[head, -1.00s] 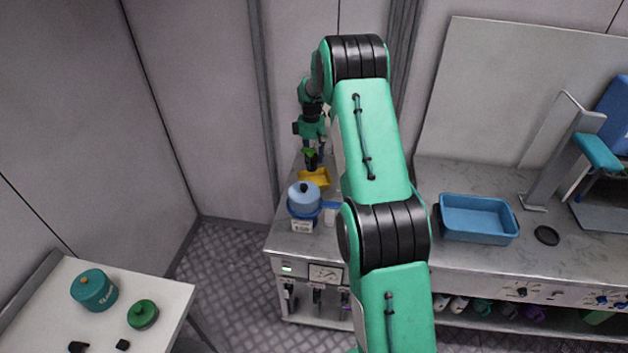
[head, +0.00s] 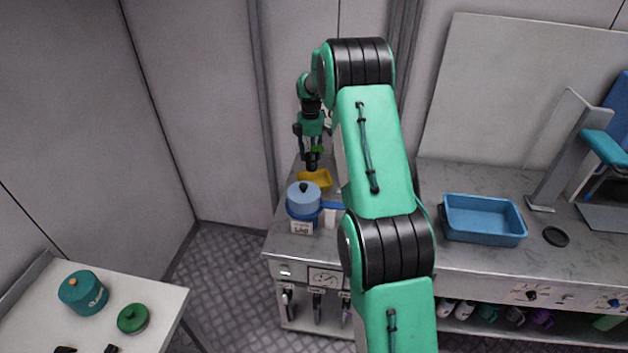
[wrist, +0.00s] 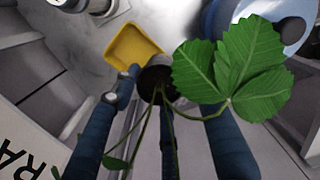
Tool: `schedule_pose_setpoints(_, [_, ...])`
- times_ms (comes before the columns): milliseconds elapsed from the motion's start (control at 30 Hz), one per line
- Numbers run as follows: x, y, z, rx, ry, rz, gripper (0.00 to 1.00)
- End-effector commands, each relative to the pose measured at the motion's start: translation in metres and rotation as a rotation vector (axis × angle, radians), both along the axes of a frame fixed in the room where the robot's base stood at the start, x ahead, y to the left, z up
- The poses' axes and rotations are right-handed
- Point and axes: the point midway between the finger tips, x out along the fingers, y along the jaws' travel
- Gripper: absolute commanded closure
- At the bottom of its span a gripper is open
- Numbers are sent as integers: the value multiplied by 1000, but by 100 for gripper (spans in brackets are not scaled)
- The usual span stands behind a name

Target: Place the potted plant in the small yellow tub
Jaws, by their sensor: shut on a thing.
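The potted plant has a dark pot (wrist: 158,82) and large green leaves (wrist: 235,68). The small yellow tub (head: 320,179) stands on the counter, just under and slightly right of the pot. In the wrist view the yellow tub (wrist: 122,52) lies beyond the pot, to its upper left. I cannot tell the height of the pot above the tub. Leaves hide part of the right finger.
A blue cooking pot (head: 304,204) with a lid stands just in front of the tub. A blue basin (head: 484,237) and a black ring (head: 555,237) are further right on the counter.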

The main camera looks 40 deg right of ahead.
Motion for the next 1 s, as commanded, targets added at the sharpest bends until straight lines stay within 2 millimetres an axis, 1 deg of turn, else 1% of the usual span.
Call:
schedule_pose_setpoints(167, [0,0,-10,1,2,-1,90])
schedule_pose_setpoints(400, [-1,0,-44,1,3,-1,90])
schedule_pose_setpoints(533, [0,0,-58,0,1,-1,90])
schedule_pose_setpoints(633, [0,0,-63,0,0,-1,90])
schedule_pose_setpoints(1000, [0,0,-65,0,0,-2,90])
